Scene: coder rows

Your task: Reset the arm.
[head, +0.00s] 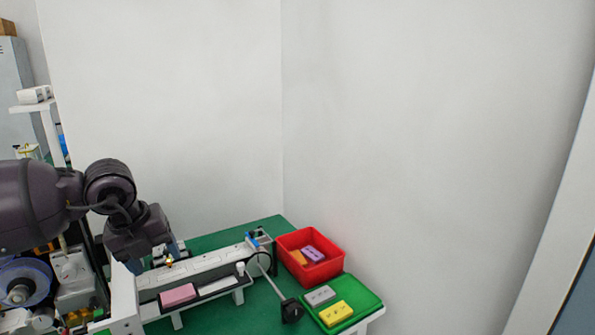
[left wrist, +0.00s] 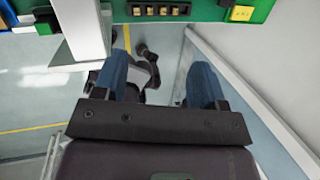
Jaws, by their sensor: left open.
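My left arm comes in from the left in the head view, and its dark gripper (head: 172,250) hangs beside the left part of the white conveyor, partly hidden by its own wrist. In the left wrist view the gripper (left wrist: 160,76) has its two blue fingers wide apart with nothing between them. Behind the fingers there is floor and some dark and light parts. My right gripper is in neither view.
A white conveyor (head: 203,278) carrying a pink block (head: 178,294) stands on a green table (head: 268,222). A red bin (head: 326,268) holds orange and purple blocks. A green tray (head: 362,295) holds a grey block (head: 320,296) and a yellow block (head: 335,314). White walls stand close behind.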

